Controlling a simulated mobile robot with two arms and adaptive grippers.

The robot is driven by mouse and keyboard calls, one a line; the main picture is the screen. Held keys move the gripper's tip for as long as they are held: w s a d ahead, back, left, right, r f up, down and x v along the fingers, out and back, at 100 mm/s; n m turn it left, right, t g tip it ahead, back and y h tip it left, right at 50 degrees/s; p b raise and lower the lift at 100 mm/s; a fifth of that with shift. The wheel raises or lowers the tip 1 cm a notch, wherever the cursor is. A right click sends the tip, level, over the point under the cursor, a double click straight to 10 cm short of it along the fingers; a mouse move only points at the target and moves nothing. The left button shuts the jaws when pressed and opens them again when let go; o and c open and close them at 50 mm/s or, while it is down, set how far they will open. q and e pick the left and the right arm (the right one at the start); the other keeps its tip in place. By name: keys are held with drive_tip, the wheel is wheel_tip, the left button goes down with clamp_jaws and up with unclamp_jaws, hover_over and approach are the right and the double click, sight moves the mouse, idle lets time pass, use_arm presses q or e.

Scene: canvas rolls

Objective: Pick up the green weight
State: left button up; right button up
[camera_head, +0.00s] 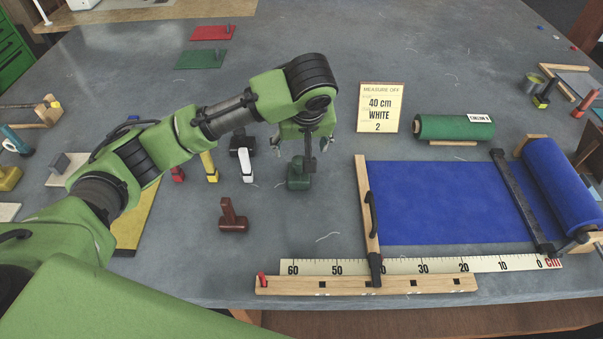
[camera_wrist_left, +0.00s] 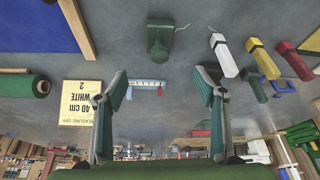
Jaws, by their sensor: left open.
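The green weight (camera_head: 298,180) stands upright on the grey table, a dark green block with a handle. It also shows in the left wrist view (camera_wrist_left: 160,42), at the top middle. My left gripper (camera_head: 302,148) points down just above it, open, its two fingers apart on either side of the handle's top. In the wrist view the open fingers (camera_wrist_left: 160,76) have nothing between them, and the weight lies beyond their tips. I see no contact with the weight. My right gripper is not in view.
White (camera_head: 246,165) and yellow (camera_head: 210,167) tools stand close left.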

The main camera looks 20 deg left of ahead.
sight(300, 158)
use_arm(q)
drive_tip(key=x, duration=0.5)
drive_tip(key=p+x, duration=0.1)
drive_tip(key=x, duration=0.4)
drive_tip(key=shift+w+d+f, duration=0.15)
drive_tip(key=shift+w+f, duration=0.1)
drive_tip(key=shift+w, duration=0.1)
drive_tip(key=p+x, duration=0.1)
drive_tip(key=x, duration=0.3)
drive_tip(key=shift+s+p, duration=0.15)
drive_tip(key=shift+p, duration=0.15)
drive_tip(key=shift+w+f, duration=0.25)
drive_tip(key=shift+f, duration=0.3)
drive_tip(key=c, duration=1.2)
drive_tip(key=shift+r, duration=0.1)
drive_tip(key=shift+c, duration=0.2)
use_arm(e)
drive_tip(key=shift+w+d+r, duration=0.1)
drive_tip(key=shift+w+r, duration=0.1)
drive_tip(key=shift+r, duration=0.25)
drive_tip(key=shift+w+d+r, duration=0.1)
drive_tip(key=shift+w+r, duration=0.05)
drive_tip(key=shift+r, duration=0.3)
